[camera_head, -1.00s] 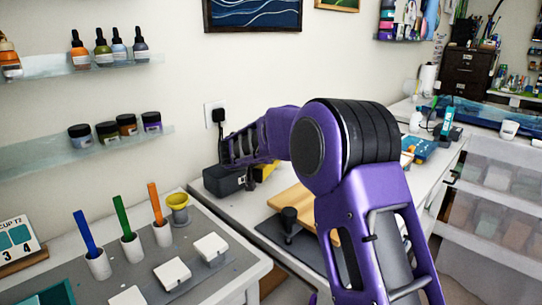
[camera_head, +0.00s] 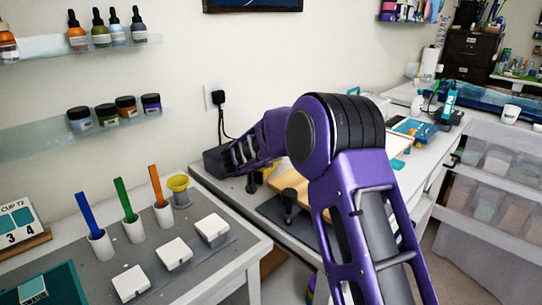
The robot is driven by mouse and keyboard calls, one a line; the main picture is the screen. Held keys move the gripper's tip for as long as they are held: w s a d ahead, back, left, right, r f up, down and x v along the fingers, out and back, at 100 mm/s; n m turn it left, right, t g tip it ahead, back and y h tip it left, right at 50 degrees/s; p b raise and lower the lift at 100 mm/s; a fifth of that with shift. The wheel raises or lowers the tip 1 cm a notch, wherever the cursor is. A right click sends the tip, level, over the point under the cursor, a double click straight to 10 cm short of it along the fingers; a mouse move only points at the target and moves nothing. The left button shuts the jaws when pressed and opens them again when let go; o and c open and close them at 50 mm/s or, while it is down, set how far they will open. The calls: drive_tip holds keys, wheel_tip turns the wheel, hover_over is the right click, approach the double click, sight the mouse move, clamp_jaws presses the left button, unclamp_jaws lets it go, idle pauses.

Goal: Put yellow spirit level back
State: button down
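A small patch of yellow (camera_head: 270,168) shows just below my purple forearm, beside the wooden board. It is partly covered, and I cannot tell whether it is the yellow spirit level. No other part of the view clearly shows the level. My arm reaches over the back table toward the wall. My gripper's fingers cannot be made out, so what it holds is not shown.
A wooden board (camera_head: 290,180) and a black-knobbed tool (camera_head: 289,200) lie under my arm. A dark box (camera_head: 214,161) stands by the wall. Bottle shelves are above.

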drive_tip(key=shift+f, duration=0.4)
drive_tip(key=c, duration=0.5)
unclamp_jaws()
